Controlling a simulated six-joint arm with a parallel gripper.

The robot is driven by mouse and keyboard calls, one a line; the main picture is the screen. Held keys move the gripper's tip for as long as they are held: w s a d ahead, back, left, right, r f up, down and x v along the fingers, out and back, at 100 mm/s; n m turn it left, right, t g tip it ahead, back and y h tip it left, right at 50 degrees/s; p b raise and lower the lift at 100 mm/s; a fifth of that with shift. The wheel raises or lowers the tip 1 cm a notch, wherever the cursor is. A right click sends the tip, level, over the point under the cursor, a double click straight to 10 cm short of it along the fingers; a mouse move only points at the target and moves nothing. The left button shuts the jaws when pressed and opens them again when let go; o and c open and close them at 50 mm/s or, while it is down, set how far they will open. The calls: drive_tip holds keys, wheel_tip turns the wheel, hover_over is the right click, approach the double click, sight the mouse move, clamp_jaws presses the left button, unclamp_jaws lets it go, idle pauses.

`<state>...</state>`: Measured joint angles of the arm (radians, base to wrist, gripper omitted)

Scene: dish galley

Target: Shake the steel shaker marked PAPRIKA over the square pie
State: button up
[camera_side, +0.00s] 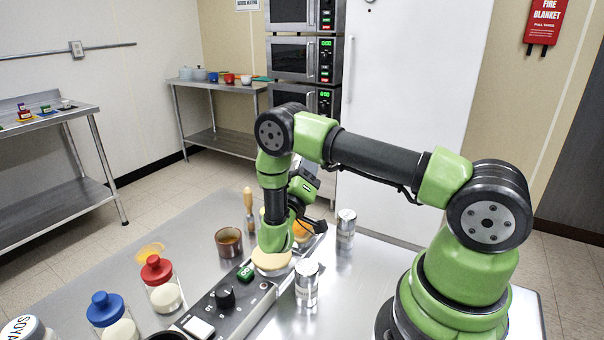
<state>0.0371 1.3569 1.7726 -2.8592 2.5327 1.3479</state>
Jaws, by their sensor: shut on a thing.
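My gripper (274,246) points down over the middle of the steel table. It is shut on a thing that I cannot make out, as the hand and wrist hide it. A pale, rounded pie-like thing (272,263) shows directly below the hand; I cannot tell whether they touch. One steel shaker (307,284) stands upright to the right of the gripper, nearer the camera. Another steel shaker (346,226) stands upright farther back on the right. Their labels are too small to read, so I cannot tell which is marked PAPRIKA. I cannot pick out a square pie for certain.
A dark panel with a knob (224,296) lies in front of the gripper. A brown cup (229,242) and a wooden-handled tool (249,205) are behind. An orange thing (302,231) is partly hidden.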

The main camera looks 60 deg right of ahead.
drive_tip(key=shift+r, duration=0.35)
drive_tip(key=shift+a+y, duration=0.1)
drive_tip(key=shift+y, duration=0.2)
drive_tip(key=y, duration=0.2)
drive_tip(key=g+y, duration=0.1)
drive_tip(key=y, duration=0.1)
drive_tip(key=shift+s+a, duration=0.15)
drive_tip(key=shift+a, duration=0.25)
drive_tip(key=y, duration=0.3)
drive_tip(key=a+g+y, duration=0.1)
drive_tip(key=y, duration=0.2)
drive_tip(key=shift+s+a+g, duration=0.15)
drive_tip(key=shift+g, duration=0.15)
drive_tip(key=y, duration=0.3)
drive_tip(key=r+g+y, duration=0.1)
drive_tip(key=y, duration=0.2)
drive_tip(key=shift+a+r+g+y, duration=0.1)
drive_tip(key=shift+r+g+y, duration=0.15)
drive_tip(key=shift+y, duration=0.65)
drive_tip(key=shift+a+r+g+y, duration=0.15)
drive_tip(key=shift+g+y, duration=0.15)
drive_tip(key=shift+y, duration=0.6)
drive_tip(key=shift+d+r+g+y, duration=0.1)
drive_tip(key=shift+r+g+y, duration=0.15)
drive_tip(key=shift+y, duration=0.65)
